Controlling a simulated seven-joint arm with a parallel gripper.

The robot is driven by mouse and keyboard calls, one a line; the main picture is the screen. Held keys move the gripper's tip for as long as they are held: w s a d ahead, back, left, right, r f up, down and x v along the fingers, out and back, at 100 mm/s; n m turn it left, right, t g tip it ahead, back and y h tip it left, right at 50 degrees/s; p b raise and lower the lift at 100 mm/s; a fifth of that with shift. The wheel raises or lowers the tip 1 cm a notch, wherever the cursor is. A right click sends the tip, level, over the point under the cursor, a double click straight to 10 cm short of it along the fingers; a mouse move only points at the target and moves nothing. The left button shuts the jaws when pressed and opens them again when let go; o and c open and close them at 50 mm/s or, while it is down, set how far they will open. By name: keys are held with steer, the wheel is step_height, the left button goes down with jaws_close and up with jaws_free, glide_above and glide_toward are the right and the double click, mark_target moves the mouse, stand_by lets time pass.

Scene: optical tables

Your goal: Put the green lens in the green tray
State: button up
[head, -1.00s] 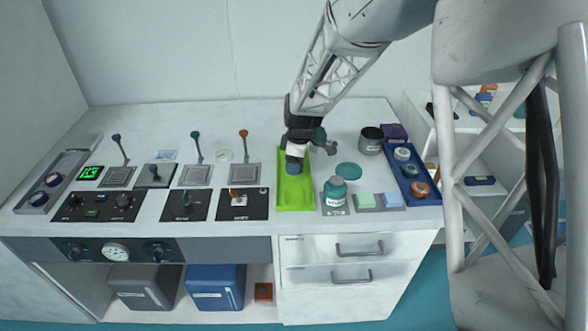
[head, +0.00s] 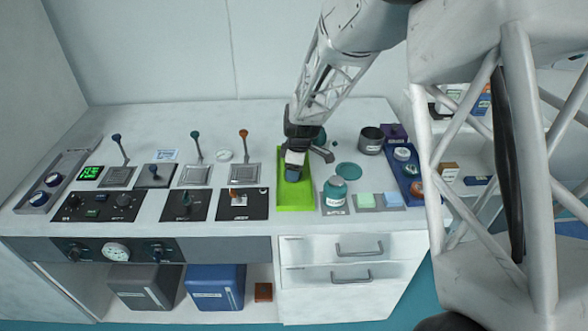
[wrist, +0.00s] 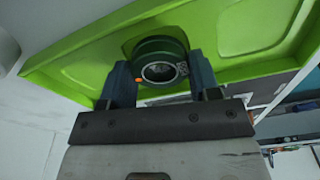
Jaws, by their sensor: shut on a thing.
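The green lens (wrist: 158,58) is a dark green ring with a clear centre, seen in the wrist view between the fingers of my gripper (wrist: 160,82). My gripper is shut on it. The bright green tray (wrist: 80,62) lies behind the lens in the wrist view. In the head view my gripper (head: 292,175) is over the middle of the green tray (head: 294,201), pointing down. The lens cannot be made out there. I cannot tell whether the lens touches the tray floor.
A teal bottle (head: 335,191) stands just right of the tray. A teal disc (head: 347,170), a dark cup (head: 371,140) and a blue tray (head: 409,176) with round parts are farther right. Black control panels (head: 240,204) and levers are to the left.

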steer(key=shift+f, duration=0.1)
steer(key=o, duration=1)
steer(key=r, duration=0.4)
steer(key=d+r, duration=0.1)
steer(key=r, duration=0.7)
steer(key=shift+s+d+r, duration=0.1)
steer(key=shift+s+d, duration=0.05)
steer(key=shift+d, duration=0.05)
steer(key=shift+d, duration=0.1)
stand_by(0.3)
